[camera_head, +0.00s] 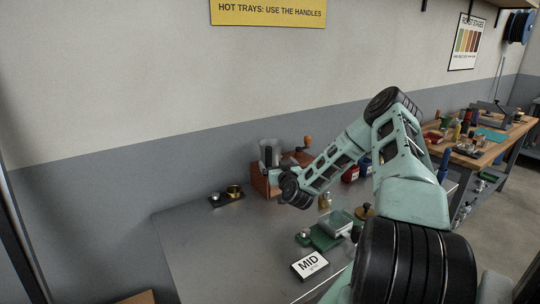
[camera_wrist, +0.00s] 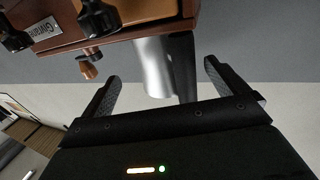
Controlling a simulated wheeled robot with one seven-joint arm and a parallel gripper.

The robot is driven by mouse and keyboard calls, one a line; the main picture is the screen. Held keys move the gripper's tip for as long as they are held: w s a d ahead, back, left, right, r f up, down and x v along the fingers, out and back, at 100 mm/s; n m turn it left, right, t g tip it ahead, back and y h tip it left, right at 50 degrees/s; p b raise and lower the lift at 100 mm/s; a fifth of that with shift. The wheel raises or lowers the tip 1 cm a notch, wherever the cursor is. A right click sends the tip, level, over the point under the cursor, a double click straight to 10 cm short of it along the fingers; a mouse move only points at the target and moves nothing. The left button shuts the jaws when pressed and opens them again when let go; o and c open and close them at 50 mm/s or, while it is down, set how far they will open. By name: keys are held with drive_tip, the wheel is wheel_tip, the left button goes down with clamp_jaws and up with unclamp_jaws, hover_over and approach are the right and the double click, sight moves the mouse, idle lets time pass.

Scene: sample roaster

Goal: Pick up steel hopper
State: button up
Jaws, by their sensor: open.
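The steel hopper (camera_head: 265,149) is a grey metal cylinder at the top of a brown wooden roaster body (camera_head: 262,183) by the back wall. In the wrist view the hopper (camera_wrist: 153,68) shows as a shiny cylinder, with a dark part beside it and the wooden body above it in the picture. My gripper (camera_wrist: 161,72) is open, and the hopper appears in the gap between its two black fingers. I see no finger closed on it, and the depth between them is hard to judge. In the head view my wrist hides part of the roaster, and the fingers are not clear.
A crank with a wooden knob (camera_head: 308,140) stands beside the hopper. A small dark tray with brass pieces (camera_head: 228,194) lies left on the metal table (camera_head: 215,255). The table's left front is clear.

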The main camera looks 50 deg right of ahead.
sight(274, 158)
drive_tip(key=x, duration=0.1)
drive_tip(key=p+x, duration=0.2)
drive_tip(key=x, duration=0.1)
drive_tip(key=shift+w+a+r, duration=0.1)
drive_tip(key=shift+w+r, duration=0.1)
drive_tip(key=shift+r, duration=0.05)
drive_tip(key=shift+w+d+f, duration=0.1)
drive_tip(key=shift+w+d, duration=0.15)
drive_tip(key=shift+w, duration=0.15)
drive_tip(key=c, duration=1.1)
